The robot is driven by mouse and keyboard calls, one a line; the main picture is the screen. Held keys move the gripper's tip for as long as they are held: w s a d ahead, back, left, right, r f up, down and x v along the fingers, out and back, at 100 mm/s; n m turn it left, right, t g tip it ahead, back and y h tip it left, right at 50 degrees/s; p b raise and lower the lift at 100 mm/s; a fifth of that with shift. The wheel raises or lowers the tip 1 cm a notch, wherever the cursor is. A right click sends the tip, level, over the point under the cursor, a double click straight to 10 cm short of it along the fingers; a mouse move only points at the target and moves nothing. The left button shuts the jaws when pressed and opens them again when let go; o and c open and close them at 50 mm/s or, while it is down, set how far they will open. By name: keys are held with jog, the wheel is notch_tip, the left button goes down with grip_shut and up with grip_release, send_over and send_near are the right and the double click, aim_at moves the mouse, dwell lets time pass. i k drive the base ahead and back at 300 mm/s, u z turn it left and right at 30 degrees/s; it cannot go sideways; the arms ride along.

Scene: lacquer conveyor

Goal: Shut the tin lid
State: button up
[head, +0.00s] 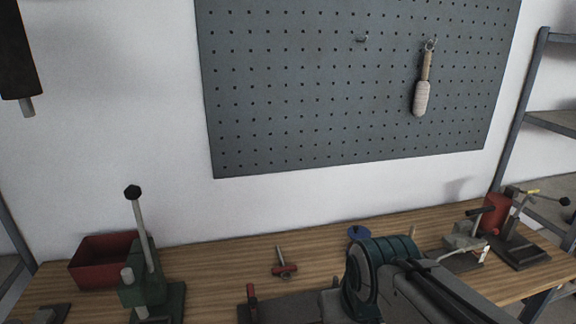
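A small blue round thing (358,231) shows at the back of the workbench, partly hidden behind my arm. It may be the tin or its lid, but I cannot tell which, nor whether a lid is open or shut. My arm (425,290) reaches in from the lower right and covers the middle right of the bench. My gripper's fingers do not show.
The wooden bench (225,262) holds a red bin (103,262) and a green lever press (143,280) at left. Other devices (515,235) stand at right. A brush (422,95) hangs on the pegboard (300,90).

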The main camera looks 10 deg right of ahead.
aim_at(355, 232)
jog(key=z, duration=0.6)
jog(key=k, duration=0.3)
jog(key=z, duration=0.2)
jog(key=i, duration=0.75)
jog(key=u, duration=0.4)
